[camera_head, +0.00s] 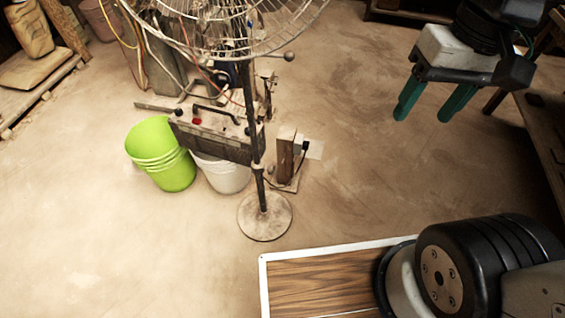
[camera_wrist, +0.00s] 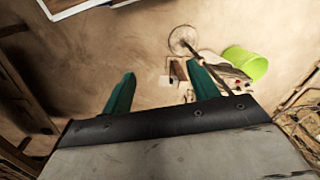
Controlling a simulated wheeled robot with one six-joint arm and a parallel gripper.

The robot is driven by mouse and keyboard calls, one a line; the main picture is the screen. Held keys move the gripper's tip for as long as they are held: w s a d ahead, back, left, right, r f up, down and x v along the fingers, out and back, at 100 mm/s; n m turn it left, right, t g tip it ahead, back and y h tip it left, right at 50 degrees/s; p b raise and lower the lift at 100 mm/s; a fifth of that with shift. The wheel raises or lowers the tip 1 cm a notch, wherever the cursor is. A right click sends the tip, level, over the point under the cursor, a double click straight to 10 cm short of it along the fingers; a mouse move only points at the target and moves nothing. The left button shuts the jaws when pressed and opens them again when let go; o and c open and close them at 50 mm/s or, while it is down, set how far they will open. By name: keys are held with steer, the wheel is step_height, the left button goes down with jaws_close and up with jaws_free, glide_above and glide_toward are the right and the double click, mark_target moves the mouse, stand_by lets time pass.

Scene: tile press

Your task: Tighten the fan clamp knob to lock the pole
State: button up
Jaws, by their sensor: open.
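The standing fan's dark pole (camera_head: 252,120) rises upright from a round base (camera_head: 265,216) on the floor. A small round knob (camera_head: 289,57) on a short rod sticks out to the right of the pole, below the wire fan cage (camera_head: 225,25). A collar (camera_head: 257,167) sits lower on the pole. My gripper (camera_head: 428,112) is open and empty, with two green fingers, well to the right of the pole and knob. In the wrist view, the open fingers (camera_wrist: 160,72) show with the fan base (camera_wrist: 183,40) beyond them; I cannot make out the knob there.
A green bucket (camera_head: 160,152) and a white bucket (camera_head: 221,175) stand left of the pole. A dusty machine box (camera_head: 212,138) with cables is behind it. A wooden block (camera_head: 285,155) stands just right. A table edge (camera_head: 545,140) is at far right. Floor between gripper and fan is clear.

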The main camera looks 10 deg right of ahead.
steer(key=w+a+f+m+g+y, duration=0.25)
steer(key=w+a+f+y, duration=0.2)
steer(key=w+f, duration=0.4)
steer(key=w+a+f+m+g+y, duration=0.1)
steer(key=w+a+f+m+y, duration=0.35)
steer(key=w, duration=0.65)
steer(key=w+a+f+m+g+y, duration=0.1)
steer(key=w+a+f+y, duration=0.3)
steer(key=w+f, duration=0.45)
steer(key=m+t+y, duration=0.3)
steer(key=m+t, duration=0.8)
steer(key=m, duration=0.2)
glide_toward(272, 170)
steer(key=w+a+f, duration=0.1)
steer(key=w+a, duration=0.1)
steer(key=shift+g, duration=0.25)
steer(key=x, duration=0.7)
steer(key=shift+w+a+f, duration=0.2)
steer(key=shift+a+f, duration=0.05)
steer(key=shift+a, duration=0.1)
steer(key=c, duration=1)
